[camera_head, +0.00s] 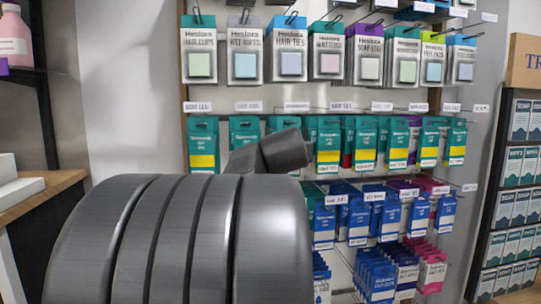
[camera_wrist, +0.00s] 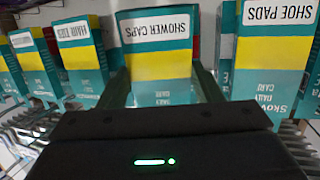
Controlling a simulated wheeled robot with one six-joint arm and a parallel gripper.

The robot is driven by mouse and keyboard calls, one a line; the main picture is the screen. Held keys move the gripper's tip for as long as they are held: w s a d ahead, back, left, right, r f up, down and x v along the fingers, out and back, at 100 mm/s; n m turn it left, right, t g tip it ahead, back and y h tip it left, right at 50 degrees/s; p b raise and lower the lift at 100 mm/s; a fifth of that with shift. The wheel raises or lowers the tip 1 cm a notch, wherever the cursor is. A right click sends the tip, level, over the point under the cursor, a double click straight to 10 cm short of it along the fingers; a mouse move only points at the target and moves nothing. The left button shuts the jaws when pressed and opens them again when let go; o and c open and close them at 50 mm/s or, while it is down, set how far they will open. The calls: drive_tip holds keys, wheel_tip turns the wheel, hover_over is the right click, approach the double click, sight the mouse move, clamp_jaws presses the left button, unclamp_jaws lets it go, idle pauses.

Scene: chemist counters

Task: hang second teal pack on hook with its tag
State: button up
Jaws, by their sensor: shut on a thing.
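In the wrist view, which looks upside down, my gripper (camera_wrist: 163,88) is shut on a teal pack (camera_wrist: 160,65) with a yellow band and a white label reading SHOWER CAPS. One dark finger lies along each side of it. Similar teal packs stand on both sides: one labelled SHOE PADS (camera_wrist: 275,55) at right, one labelled HAIR TIES (camera_wrist: 78,50) at left. In the head view, a row of teal packs (camera_head: 203,150) hangs in the rack's second row. My arm hides the gripper and the held pack there. White tags (camera_head: 248,106) run along the hook rows.
Boxed packs (camera_head: 289,55) hang in the row above. Blue packs (camera_head: 376,275) crowd the rows below. A dark shelf of boxes (camera_head: 518,170) stands at right, and a wooden counter (camera_head: 30,200) at left. Neighbouring packs leave little side room.

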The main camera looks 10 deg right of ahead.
idle(0.4)
drive_tip(key=o, duration=1.1)
drive_tip(key=shift+c, duration=0.2)
drive_tip(key=b+v, duration=0.2)
drive_tip(key=v, duration=1.2)
drive_tip(key=shift+b, duration=0.35)
drive_tip(key=shift+w+d, duration=0.1)
drive_tip(key=shift+w, duration=0.05)
